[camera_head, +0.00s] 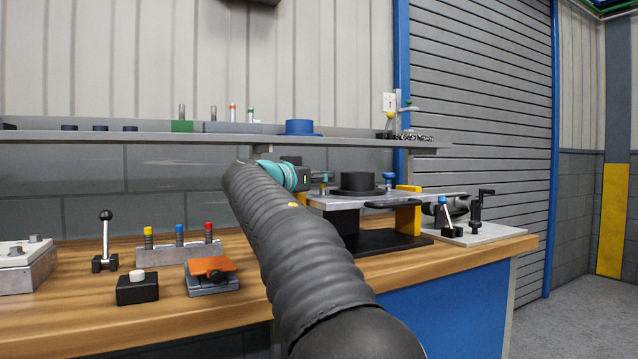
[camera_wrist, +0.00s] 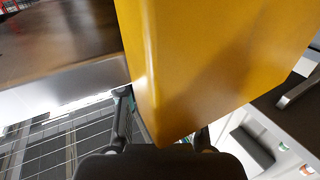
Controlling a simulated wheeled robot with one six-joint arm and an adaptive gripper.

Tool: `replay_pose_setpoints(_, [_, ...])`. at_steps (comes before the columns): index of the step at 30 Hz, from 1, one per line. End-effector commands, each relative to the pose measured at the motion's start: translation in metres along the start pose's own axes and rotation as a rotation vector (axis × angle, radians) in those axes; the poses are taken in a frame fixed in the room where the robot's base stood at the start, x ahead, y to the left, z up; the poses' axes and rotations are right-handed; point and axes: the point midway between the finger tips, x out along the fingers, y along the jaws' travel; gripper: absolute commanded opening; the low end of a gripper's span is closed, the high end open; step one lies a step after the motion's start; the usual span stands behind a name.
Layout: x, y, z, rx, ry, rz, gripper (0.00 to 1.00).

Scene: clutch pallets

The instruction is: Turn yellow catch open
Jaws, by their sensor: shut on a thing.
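A large yellow part, which I take for the yellow catch (camera_wrist: 205,65), fills the upper middle of the wrist view, very close to the camera. My gripper (camera_wrist: 162,118) has a dark finger on each side of its lower end and is shut on it. The contact itself is partly hidden behind the yellow part. In the head view my arm reaches to the left side of a raised plate (camera_head: 340,203), and my fingertips are hidden there. A yellow upright block (camera_head: 408,218) stands under the plate's right side; I cannot tell whether it is the held part.
A black flanged hub (camera_head: 357,184) sits on the plate. A dark handle (camera_head: 392,205) sticks out in front. An orange-topped block (camera_head: 211,266), black button box (camera_head: 137,289) and black-knobbed lever (camera_head: 105,240) stand on the wooden bench (camera_head: 80,318). A shelf (camera_head: 200,137) runs above.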

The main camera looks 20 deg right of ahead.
Motion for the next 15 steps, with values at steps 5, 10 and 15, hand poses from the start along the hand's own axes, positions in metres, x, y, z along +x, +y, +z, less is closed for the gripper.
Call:
replay_pose_setpoints(5, [0.0001, 0.0039, 0.0052, 0.005, 0.004, -0.114, 0.0])
replay_pose_setpoints(10, [0.0008, 0.0066, 0.0029, 0.005, 0.005, -0.256, 0.0])
replay_pose_setpoints(15, [0.0014, 0.0071, -0.0009, 0.003, 0.004, -0.383, 0.0])
